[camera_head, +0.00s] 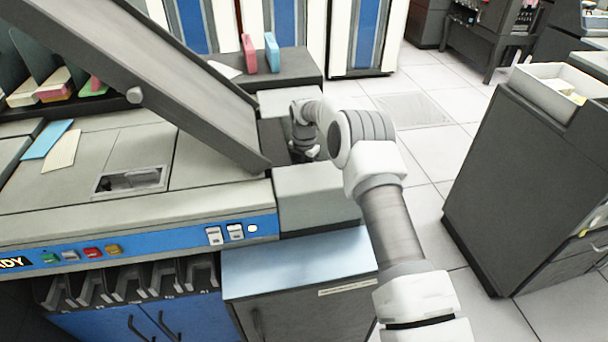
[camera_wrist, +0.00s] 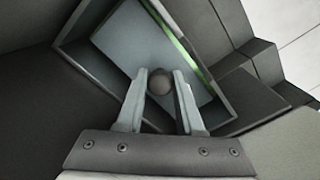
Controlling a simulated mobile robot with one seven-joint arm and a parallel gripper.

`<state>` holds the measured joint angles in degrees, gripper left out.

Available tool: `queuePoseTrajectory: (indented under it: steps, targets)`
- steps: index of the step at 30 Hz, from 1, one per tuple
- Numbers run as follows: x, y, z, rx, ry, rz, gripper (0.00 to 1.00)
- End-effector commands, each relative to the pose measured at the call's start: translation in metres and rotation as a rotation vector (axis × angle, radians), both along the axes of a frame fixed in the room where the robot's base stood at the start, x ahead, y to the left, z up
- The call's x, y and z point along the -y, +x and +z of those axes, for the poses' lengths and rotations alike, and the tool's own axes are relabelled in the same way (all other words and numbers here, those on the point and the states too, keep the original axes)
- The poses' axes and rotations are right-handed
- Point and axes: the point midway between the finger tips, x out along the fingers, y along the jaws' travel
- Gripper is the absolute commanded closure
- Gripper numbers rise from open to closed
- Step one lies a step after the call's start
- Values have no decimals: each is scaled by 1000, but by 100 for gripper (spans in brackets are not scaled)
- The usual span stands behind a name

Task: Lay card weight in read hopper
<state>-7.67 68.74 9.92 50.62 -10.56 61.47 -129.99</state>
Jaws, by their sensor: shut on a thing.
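The card weight (camera_wrist: 132,38) is a pale grey-blue plate with a round dark knob (camera_wrist: 159,82) in the wrist view. My gripper (camera_wrist: 160,78) is shut on the knob, one finger on each side. The plate is within the dark walls of the read hopper (camera_wrist: 205,28), turned a little against them. A thin green strip shows along its right edge. I cannot tell whether the plate rests on anything. In the head view my gripper (camera_head: 304,150) points down beside the lower end of the ramp; the weight is hidden there.
A grey sloping ramp (camera_head: 150,75) ends close left of my gripper. A blue card (camera_head: 47,139) and a cream card (camera_head: 62,151) lie on the machine top. Pink (camera_head: 249,54) and blue (camera_head: 272,52) card stacks stand behind. A dark cabinet (camera_head: 520,190) stands right, across clear floor.

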Motion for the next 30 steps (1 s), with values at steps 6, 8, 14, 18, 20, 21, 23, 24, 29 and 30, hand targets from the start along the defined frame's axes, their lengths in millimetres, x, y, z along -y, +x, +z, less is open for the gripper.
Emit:
queuePoseTrajectory:
  steps: [6, 8, 14, 18, 20, 21, 23, 24, 29, 30]
  targets:
    - [0, 1, 1, 2, 1, 0, 100]
    - [0, 1, 1, 2, 1, 0, 53]
    - [0, 0, 1, 1, 1, 0, 29]
    - [0, 0, 0, 0, 0, 0, 29]
    - [0, -1, -1, -1, 0, 0, 29]
    - [0, 0, 0, -1, 0, 0, 29]
    - [0, 0, 4, -1, 1, 0, 29]
    - [0, 0, 8, 0, 0, 0, 29]
    - [0, 1, 36, 3, 1, -1, 29]
    - [0, 1, 46, 4, 1, -1, 29]
